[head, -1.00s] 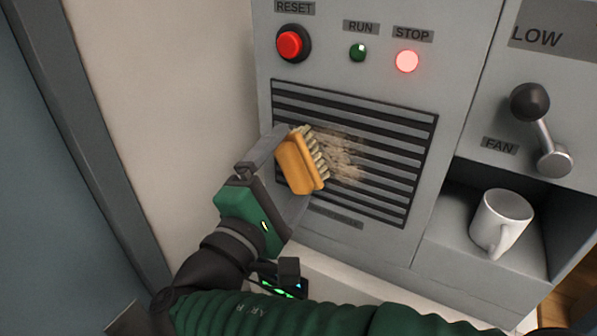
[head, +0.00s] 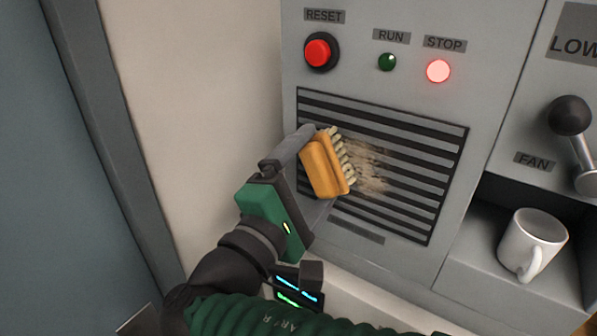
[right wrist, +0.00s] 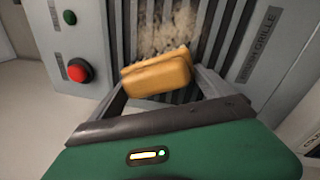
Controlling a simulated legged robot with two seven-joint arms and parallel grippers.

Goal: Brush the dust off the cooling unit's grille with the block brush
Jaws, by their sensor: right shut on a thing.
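The grille (head: 410,205) is a panel of dark horizontal slots in the grey cooling unit (head: 400,262). A patch of tan dust (head: 372,168) lies on its middle; dust (right wrist: 150,38) also shows in the right wrist view. My right gripper (head: 318,168) is shut on the block brush (head: 323,166), which has an orange block and pale bristles. The bristles face the grille at the left edge of the dust; I cannot tell whether they touch. The brush (right wrist: 157,75) also shows between the fingers in the right wrist view. My left gripper is not in view.
Above the grille are a red RESET button (head: 318,52), a green RUN light (head: 387,62) and a lit STOP light (head: 438,71). A FAN lever (head: 572,118) sticks out at the right. A white mug (head: 532,245) stands in the recess below it.

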